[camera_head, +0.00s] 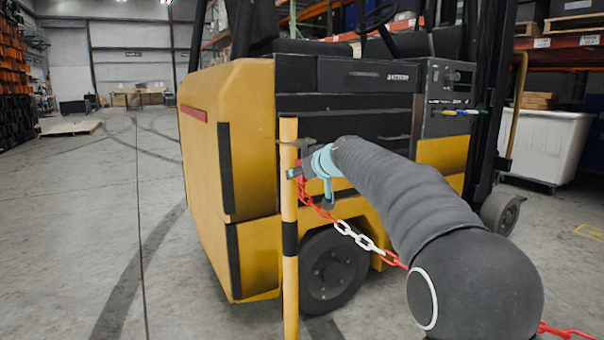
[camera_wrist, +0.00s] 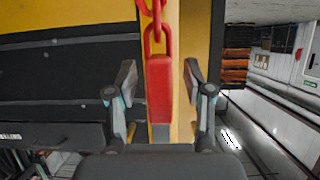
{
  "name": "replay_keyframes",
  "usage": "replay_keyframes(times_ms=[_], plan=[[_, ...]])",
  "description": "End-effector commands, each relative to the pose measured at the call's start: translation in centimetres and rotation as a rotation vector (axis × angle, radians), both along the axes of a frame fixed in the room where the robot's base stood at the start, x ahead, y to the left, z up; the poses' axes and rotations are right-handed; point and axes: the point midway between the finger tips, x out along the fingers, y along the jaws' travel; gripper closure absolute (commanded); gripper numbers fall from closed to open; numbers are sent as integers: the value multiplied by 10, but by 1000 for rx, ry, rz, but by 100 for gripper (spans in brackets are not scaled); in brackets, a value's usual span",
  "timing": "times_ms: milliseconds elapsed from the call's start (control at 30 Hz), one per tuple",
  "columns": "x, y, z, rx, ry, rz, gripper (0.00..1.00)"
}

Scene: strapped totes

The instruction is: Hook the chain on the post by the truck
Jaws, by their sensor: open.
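The yellow post (camera_head: 290,215) with black bands stands upright in front of the truck (camera_head: 235,120). The red and white chain (camera_head: 345,228) rises from the lower right to the post's upper part. In the wrist view, its red links (camera_wrist: 157,12) run to a red end piece (camera_wrist: 160,88) in front of a yellow surface. My gripper (camera_head: 300,172) is at the post's upper part. It is open, with one finger on each side of the red end piece and visible gaps (camera_wrist: 160,85).
The yellow and black truck stands close behind the post, with its wheel (camera_head: 330,270) low beside it. The floor at the left (camera_head: 70,250) is clear.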

Motion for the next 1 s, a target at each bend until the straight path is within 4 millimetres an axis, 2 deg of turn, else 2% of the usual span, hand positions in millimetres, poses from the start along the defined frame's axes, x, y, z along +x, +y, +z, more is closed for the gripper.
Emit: replay_keyframes(times_ms=[167, 633, 1000], plan=[[-11, -8, 8, 1, -2, -1, 48], [-76, -52, 41, 0, -2, -2, 48], [-92, -61, 45, 60, 55, -28, 48]])
